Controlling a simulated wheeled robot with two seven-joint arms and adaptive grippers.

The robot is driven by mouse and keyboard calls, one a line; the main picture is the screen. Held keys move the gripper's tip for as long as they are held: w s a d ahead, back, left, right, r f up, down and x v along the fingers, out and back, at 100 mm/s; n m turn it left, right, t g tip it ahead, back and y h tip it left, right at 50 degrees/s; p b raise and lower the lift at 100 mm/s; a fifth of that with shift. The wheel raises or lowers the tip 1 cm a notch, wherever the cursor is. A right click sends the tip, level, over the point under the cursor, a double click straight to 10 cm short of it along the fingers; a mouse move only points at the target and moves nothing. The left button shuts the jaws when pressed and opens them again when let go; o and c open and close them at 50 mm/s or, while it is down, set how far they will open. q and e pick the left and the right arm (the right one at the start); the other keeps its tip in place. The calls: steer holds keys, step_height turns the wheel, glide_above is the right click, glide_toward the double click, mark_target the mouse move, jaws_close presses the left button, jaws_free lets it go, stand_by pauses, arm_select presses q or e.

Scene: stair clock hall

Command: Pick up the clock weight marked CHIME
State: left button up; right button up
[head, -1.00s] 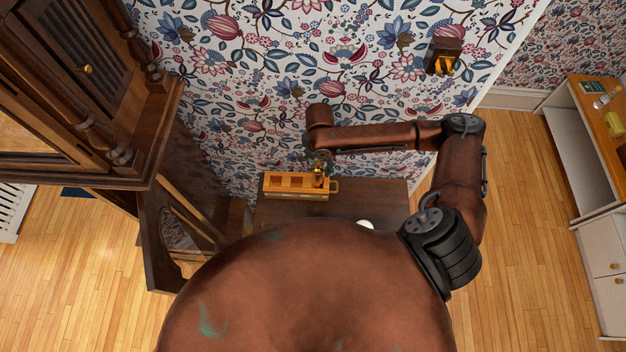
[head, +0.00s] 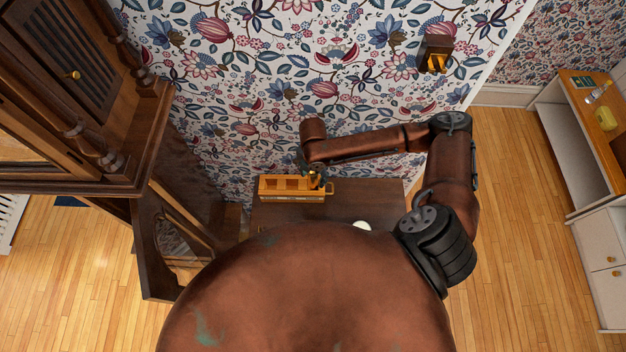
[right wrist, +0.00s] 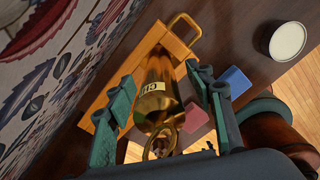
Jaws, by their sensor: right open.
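The brass clock weight (right wrist: 157,92) shows in the right wrist view, with a hook ring at its near end and a pale label reading "CH", the rest turned out of sight. It stands at the handle end of a wooden crate (right wrist: 178,42), which also shows on the table in the head view (head: 268,194). My right gripper (right wrist: 160,78) is open, its teal fingers on either side of the weight with gaps visible. In the head view the right gripper (head: 314,172) hangs over the crate's right end, small and partly hidden by its arm. My left gripper is out of view.
The dark table (head: 370,195) holds a white round object (right wrist: 287,40); blue (right wrist: 235,81) and pink (right wrist: 196,117) flat pieces lie beside the crate. A tall wooden clock case (head: 150,140) stands left. The papered wall rises close behind; a wall bracket (head: 434,53) hangs right.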

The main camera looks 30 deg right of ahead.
steer(key=shift+c, duration=0.3)
jaws_close()
stand_by(0.4)
steer(key=shift+w+r, duration=0.1)
steer(key=shift+w, duration=0.1)
